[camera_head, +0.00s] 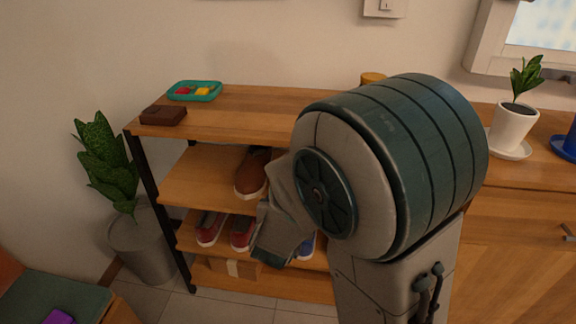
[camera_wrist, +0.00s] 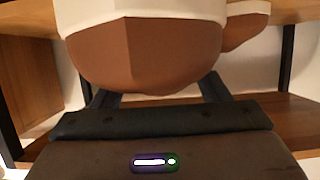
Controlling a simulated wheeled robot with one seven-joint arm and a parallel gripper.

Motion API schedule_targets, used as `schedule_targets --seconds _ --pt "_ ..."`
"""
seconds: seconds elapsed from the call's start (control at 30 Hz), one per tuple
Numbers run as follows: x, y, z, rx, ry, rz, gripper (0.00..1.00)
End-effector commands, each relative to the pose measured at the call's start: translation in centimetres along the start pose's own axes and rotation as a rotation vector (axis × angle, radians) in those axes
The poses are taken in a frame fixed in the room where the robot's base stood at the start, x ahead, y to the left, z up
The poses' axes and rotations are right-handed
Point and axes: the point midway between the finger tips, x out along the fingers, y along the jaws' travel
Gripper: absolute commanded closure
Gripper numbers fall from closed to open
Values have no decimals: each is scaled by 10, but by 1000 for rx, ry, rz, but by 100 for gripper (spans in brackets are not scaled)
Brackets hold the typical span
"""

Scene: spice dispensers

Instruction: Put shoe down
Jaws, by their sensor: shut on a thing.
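A brown shoe (camera_wrist: 145,55) with a white sole fills the upper middle of the wrist view. My gripper (camera_wrist: 158,82) is shut on it, with a dark finger on each side. A second brown shoe (camera_wrist: 243,32) with a white sole shows close behind to the right. In the head view, a brown shoe (camera_head: 251,174) stands on the upper wooden shelf (camera_head: 200,182), beside my wrist. My arm hides the fingers and much of that shelf there, so I cannot tell which of the two shoes this is.
Red shoes (camera_head: 242,232) and a blue shoe (camera_head: 306,246) stand on the lower shelf. A cardboard box (camera_head: 232,268) lies below. A brown box (camera_head: 163,115) and teal tray (camera_head: 194,91) are on top. A potted plant (camera_head: 140,245) stands left. The upper shelf's left part is clear.

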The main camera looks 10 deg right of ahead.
Motion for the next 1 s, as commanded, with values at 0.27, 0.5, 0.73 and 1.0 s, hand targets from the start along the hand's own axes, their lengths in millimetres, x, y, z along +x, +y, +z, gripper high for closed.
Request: schedule_targets --seconds 0.27,0.5,0.73,1.0 --pt "19 1 -12 0 -4 -1 61" --pt "84 2 -31 4 2 2 62" --pt "135 2 -52 4 1 2 62" --pt "155 2 -63 3 -1 0 62"
